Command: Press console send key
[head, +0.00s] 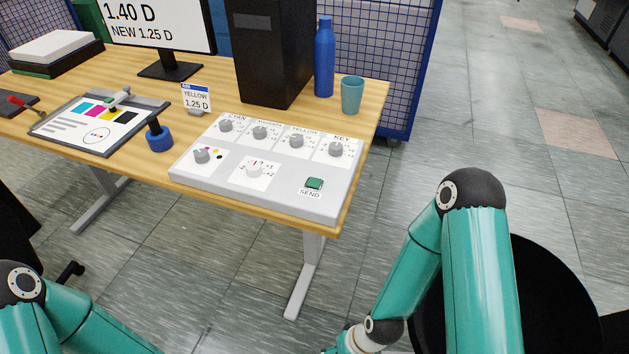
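The grey console (284,208) lies on the front right part of the wooden desk. Its green send key (314,183) is at the front right corner, above a label reading SEND. Several grey knobs (297,141) line its back row, with a grey knob (202,156) and a white knob (254,169) in front. Nothing touches the send key. My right arm stands at the lower right, apart from the console, and its gripper is cut off by the bottom edge. My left arm shows at the lower left and its gripper is out of view.
A black computer tower (271,55), blue bottle (324,57) and teal cup (352,95) stand behind the console. A card reading YELLOW 1.25 D (196,98), a blue-based object (159,141) and a print board (99,124) are to its left.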

